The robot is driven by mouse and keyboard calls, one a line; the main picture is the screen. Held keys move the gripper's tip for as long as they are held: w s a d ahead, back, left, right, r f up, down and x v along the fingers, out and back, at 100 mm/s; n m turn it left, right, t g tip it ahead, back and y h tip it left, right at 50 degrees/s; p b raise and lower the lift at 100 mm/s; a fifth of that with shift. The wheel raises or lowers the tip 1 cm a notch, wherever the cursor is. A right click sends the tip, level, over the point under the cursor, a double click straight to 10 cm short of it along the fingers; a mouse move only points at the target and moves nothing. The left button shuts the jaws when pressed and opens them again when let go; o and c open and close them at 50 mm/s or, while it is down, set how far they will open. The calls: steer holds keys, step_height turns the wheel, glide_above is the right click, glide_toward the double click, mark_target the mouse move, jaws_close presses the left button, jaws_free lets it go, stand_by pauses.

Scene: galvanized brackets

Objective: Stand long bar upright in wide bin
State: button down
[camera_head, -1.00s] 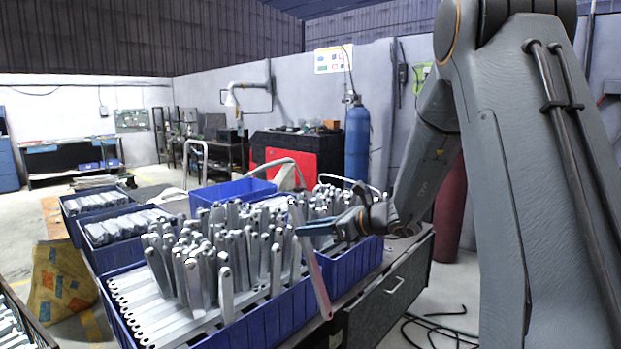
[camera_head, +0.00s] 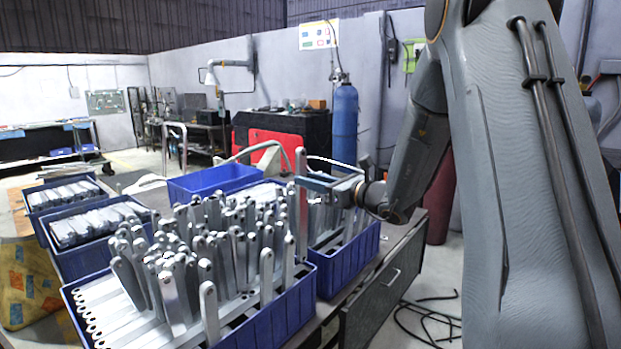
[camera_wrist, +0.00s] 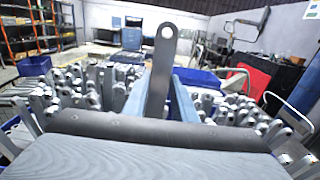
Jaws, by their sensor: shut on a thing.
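My gripper (camera_head: 312,184) is shut on a long grey bar (camera_head: 301,215) and holds it near upright. In the wrist view the bar (camera_wrist: 161,75) stands between the two blue fingers (camera_wrist: 160,100), its holed end up. In the head view the bar is by the right side of the wide blue bin (camera_head: 268,326), near where it meets a neighbouring bin. Its lower end is partly hidden, so I cannot tell whether it touches anything. The wide bin holds many upright bars (camera_head: 209,312) crowded together, above a layer of bars lying flat.
A second blue bin (camera_head: 347,266) with upright bars stands behind to the right, under my gripper. An empty-looking blue bin (camera_head: 215,180) is farther back. Smaller bins of brackets (camera_head: 95,226) stand at the left. A drawer cabinet (camera_head: 385,293) is at the right.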

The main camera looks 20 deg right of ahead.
steer(key=shift+d+f+b, duration=0.1)
steer(key=shift+f+b, duration=2.35)
steer(key=shift+f, duration=2.5)
steer(key=shift+f+b, duration=2.55)
steer(key=shift+f, duration=0.95)
steer(key=c, duration=1.4)
jaws_free()
steer(key=shift+o, duration=0.2)
steer(key=shift+s+f, duration=0.1)
steer(key=b, duration=0.2)
glide_toward(304, 234)
steer(key=shift+s, duration=0.2)
